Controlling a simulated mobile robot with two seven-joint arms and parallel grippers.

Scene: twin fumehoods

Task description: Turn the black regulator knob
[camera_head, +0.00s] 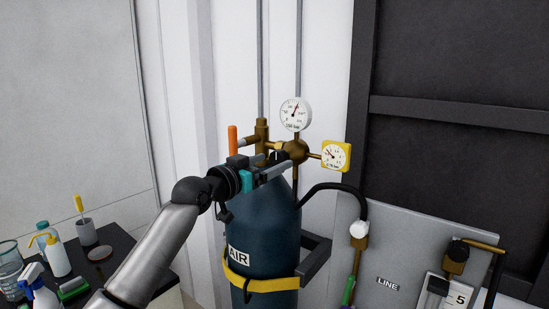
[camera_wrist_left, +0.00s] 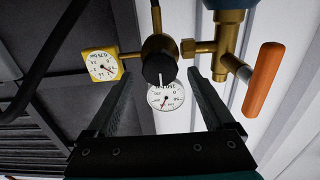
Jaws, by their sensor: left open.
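The black regulator knob (camera_wrist_left: 158,68) has a white pointer line and sits on the front of the brass regulator body (camera_head: 296,150). The left gripper (camera_wrist_left: 161,76) is open, with one finger on each side of the knob in the left wrist view. Gaps show between the fingers and the knob there; whether the fingertips reach its depth is hard to tell. In the head view the left gripper (camera_head: 278,165) is in front of the regulator and largely covers the knob. The right gripper is not in view.
A white gauge (camera_head: 295,114) and a yellow gauge (camera_head: 336,155) adjoin the regulator. An orange-handled valve (camera_head: 233,140) stands beside it. The blue AIR cylinder (camera_head: 265,235) is strapped below. A black hose (camera_head: 340,187) curves right. Bottles crowd the dark table (camera_head: 118,240) at left.

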